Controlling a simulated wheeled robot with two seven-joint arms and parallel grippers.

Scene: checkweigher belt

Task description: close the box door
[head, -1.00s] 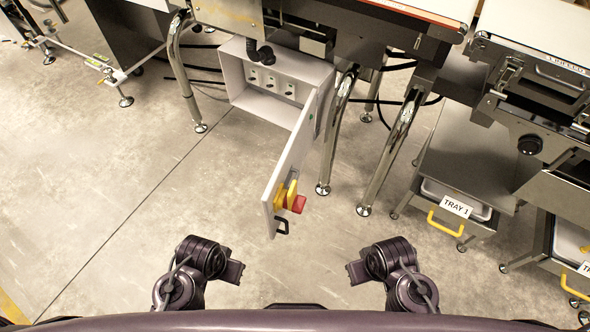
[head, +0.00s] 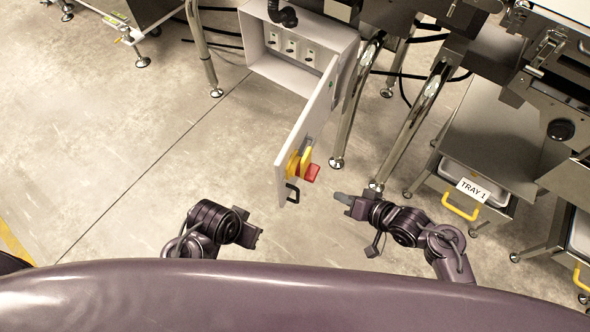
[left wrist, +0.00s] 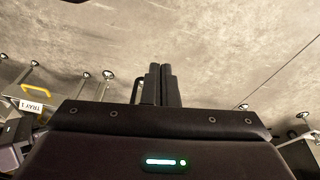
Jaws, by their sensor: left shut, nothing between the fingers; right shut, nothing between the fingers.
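The box (head: 298,48) is a grey-white cabinet under the machine, its front open with several sockets inside. Its door (head: 303,122) is swung wide open towards me, hinged at the box's right side. The door carries a yellow and red switch (head: 308,170) and a black handle (head: 292,193) near its free edge. My right gripper (head: 342,197) is shut and empty, just right of the handle and apart from it. My left gripper (head: 256,236) is left of and nearer than the door; in the left wrist view its fingers (left wrist: 160,84) are together with nothing between them.
Chrome machine legs (head: 412,130) stand right of the door. A drawer labelled TRAY 1 (head: 474,190) with a yellow handle is further right. Black cables run on the floor behind the legs. The concrete floor (head: 120,150) at left is clear.

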